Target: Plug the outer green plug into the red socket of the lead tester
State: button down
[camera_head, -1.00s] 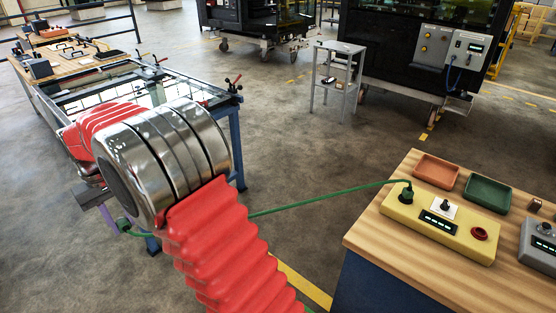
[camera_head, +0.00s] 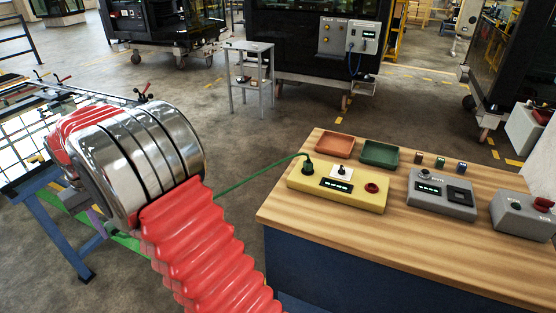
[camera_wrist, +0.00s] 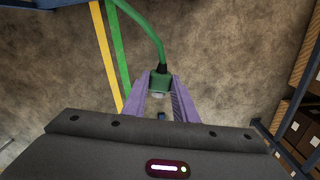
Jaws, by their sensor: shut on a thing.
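The lead tester (camera_head: 320,197) is a yellow box on the wooden bench, with a white-plated switch and a small lit display. A green plug (camera_head: 308,167) stands upright at its left end, and a green cable (camera_head: 262,178) runs from it leftward behind my arm. The red socket (camera_head: 372,188) at its right end is empty. In the wrist view, my gripper (camera_wrist: 161,97) has purple fingers shut on another green plug (camera_wrist: 160,82), whose cable leads up. In the head view my arm mostly hides the gripper; only a bit of purple shows, well left of the bench.
Behind the tester lie an orange tray (camera_head: 334,146) and a green tray (camera_head: 380,154). Grey boxes (camera_head: 441,195) stand to its right. The bench front is clear. A blue-legged frame table (camera_head: 50,215) is at left, a small grey stand (camera_head: 250,80) farther back.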

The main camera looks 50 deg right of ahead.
jog(key=shift+a, duration=0.15)
jog(key=s+d+f+n+g, duration=0.15)
jog(key=s+d, duration=0.25)
jog(key=d, duration=0.5)
jog(key=s+d+f+g, duration=0.1)
jog(key=s+d+f, duration=0.15)
jog(key=d, duration=0.75)
notch_tip(320, 180, up, 6)
jog(key=n+g+h, duration=0.7)
jog(key=n+h, duration=0.3)
jog(key=h, duration=0.5)
send_over(367, 188)
jog(key=shift+d+f, duration=0.15)
jog(key=shift+f, duration=0.1)
jog(key=shift+f, duration=2.3)
jog(key=shift+f, duration=0.9)
jog(key=c, duration=1.4)
grip_release()
